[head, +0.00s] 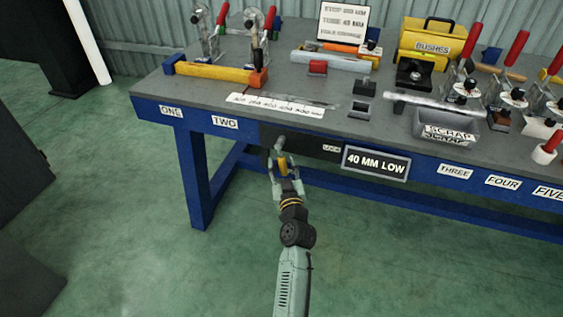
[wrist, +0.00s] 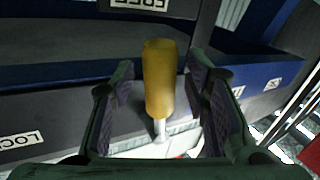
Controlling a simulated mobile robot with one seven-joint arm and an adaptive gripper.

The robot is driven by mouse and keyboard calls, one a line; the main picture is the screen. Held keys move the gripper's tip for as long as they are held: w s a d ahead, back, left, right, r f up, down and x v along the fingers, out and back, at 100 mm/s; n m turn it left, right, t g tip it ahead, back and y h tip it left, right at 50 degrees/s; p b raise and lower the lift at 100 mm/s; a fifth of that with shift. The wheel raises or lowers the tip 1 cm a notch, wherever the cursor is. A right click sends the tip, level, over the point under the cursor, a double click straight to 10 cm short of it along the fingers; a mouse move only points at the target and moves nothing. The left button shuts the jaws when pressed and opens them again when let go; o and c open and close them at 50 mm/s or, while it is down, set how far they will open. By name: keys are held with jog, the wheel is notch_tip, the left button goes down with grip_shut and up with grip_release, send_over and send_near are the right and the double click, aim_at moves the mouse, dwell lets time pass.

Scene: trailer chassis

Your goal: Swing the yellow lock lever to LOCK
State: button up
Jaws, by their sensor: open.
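The yellow lock lever (head: 282,160) is on the dark panel at the bench's front edge, with my gripper (head: 281,166) at it. In the wrist view the lever's yellow handle (wrist: 160,78) stands between my two open fingers, with a gap visible on each side. My gripper (wrist: 164,92) is open and does not visibly pinch the handle. A thin metal stem (wrist: 160,129) shows at the handle's lower end. A white label (head: 332,148) lies right of the lever in the head view. In the wrist view a label reading LOCK (wrist: 20,140) is at lower left.
The blue-framed bench (head: 192,180) carries clamps with red handles (head: 222,14), a yellow bar (head: 212,71), a scrap bin (head: 447,128) and a yellow bushes box (head: 432,40). A "40 MM LOW" sign (head: 376,163) hangs right of the lever. The green floor (head: 130,240) is clear at left.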

jog(key=shift+c, duration=0.4)
grip_shut()
dwell(0.5)
